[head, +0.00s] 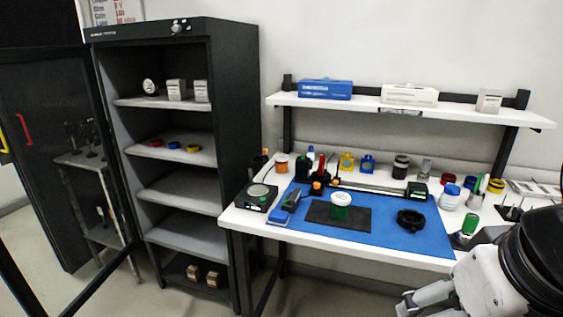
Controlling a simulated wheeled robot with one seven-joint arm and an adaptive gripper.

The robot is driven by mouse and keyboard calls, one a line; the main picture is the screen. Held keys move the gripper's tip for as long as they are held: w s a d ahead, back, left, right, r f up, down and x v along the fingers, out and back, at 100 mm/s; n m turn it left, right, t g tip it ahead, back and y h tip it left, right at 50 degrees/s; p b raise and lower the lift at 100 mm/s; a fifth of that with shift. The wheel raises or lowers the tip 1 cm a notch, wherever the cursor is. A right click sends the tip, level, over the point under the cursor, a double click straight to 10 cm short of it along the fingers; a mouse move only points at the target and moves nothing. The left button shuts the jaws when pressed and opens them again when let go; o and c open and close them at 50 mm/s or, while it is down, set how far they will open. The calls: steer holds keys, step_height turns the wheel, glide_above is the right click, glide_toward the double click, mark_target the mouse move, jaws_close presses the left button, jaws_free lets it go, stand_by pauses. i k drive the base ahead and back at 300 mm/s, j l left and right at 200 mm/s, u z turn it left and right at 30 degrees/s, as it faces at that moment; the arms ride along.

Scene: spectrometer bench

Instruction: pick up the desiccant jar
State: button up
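Several jars with white lids stand on the bench, and I cannot read labels to tell which is the desiccant jar. A green jar (341,206) stands upright on a black mat near the bench front. An orange jar (282,163) stands at the back left of the bench. A blue jar (450,197) stands at the right, beside the blue mat. My gripper (418,303) is at the bottom right, in front of the bench and apart from all the jars. It is partly cut off by the frame edge, so its opening is unclear.
The blue mat (400,237) also holds a black ring (410,219) and a blue tool (284,209). A scale (256,197) stands at left. Bottles line the back under a shelf (365,103). A dark cabinet (184,222) with its door open stands left.

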mark_target(280, 160)
steer(key=i+j+u, duration=0.25)
steer(key=i+j, duration=0.25)
steer(key=i+j+u, duration=0.1)
steer(key=i+u, duration=0.3)
steer(key=i, duration=1.2)
